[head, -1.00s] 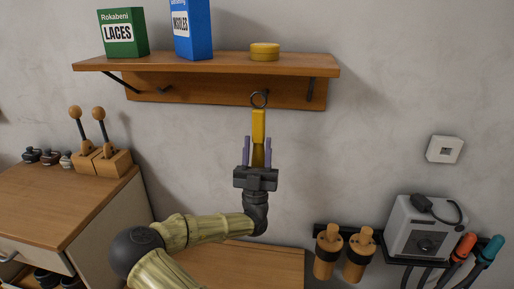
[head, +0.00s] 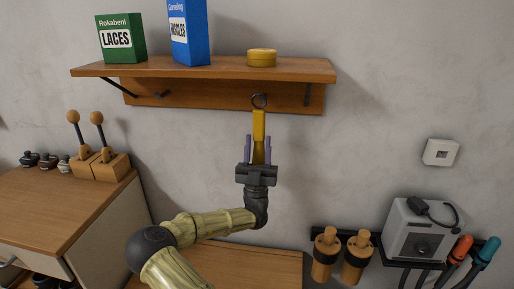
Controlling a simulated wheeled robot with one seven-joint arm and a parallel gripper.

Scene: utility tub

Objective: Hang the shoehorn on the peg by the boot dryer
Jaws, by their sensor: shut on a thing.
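The shoehorn is yellow with a dark ring (head: 260,101) at its top end. My gripper (head: 260,150) is shut on the shoehorn (head: 259,125) and holds it upright, ring up. The ring overlaps the wooden back board under the shelf; I cannot tell whether it touches. A dark peg (head: 161,95) sticks out of the board's left part, well left of the ring. Any peg behind the ring is hidden or too small to tell. The boot dryer (head: 408,232) is a pale grey box with hoses at the lower right, well apart from my gripper.
The wall shelf (head: 220,72) holds a green laces box (head: 121,38), a blue insoles box (head: 189,35) and a yellow tin (head: 262,58). A dark bracket (head: 307,95) is right of the ring. Two wooden-handled items (head: 326,255) hang left of the dryer. A cabinet (head: 60,205) stands left.

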